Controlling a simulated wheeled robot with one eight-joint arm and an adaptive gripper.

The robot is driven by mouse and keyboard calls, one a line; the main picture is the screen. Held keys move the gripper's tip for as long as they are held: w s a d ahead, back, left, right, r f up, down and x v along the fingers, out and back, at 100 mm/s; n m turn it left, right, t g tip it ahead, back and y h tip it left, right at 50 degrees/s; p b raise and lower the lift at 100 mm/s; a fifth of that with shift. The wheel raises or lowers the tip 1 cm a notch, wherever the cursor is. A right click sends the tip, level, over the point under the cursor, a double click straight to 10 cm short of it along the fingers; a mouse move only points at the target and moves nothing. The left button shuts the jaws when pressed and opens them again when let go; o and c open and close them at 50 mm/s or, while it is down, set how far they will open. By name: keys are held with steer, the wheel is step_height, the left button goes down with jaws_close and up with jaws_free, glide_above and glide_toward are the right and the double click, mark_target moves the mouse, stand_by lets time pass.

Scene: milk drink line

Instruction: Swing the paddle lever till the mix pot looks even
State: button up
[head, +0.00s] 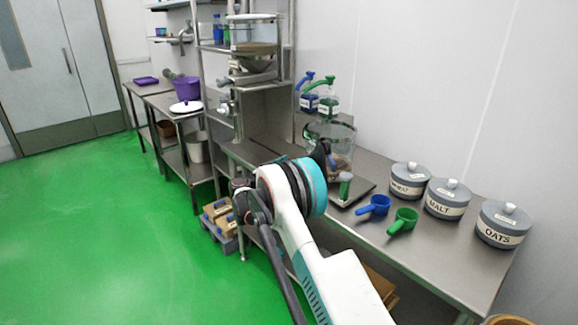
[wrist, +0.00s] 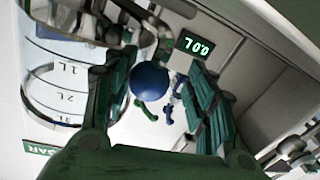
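The mix pot appears to be the clear vessel (head: 335,132) on the steel table, partly hidden by my arm in the head view. In the wrist view a clear vessel with litre marks (wrist: 62,75) fills the left side. A round blue knob (wrist: 151,81) shows between the fingers of my gripper (wrist: 160,80), with a gap on the right side. Whether it tops the paddle lever, I cannot tell. My gripper is open; in the head view it is mostly hidden behind my wrist. The evenness of the contents cannot be made out.
A blue scoop (head: 376,205) and a green scoop (head: 403,220) lie on the table before several grey lidded jars, including malt (head: 447,200) and oats (head: 503,226). Two pump bottles (head: 328,104) stand behind the vessel. Green floor is clear at left.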

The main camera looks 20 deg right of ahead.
steer(key=v, duration=1.2)
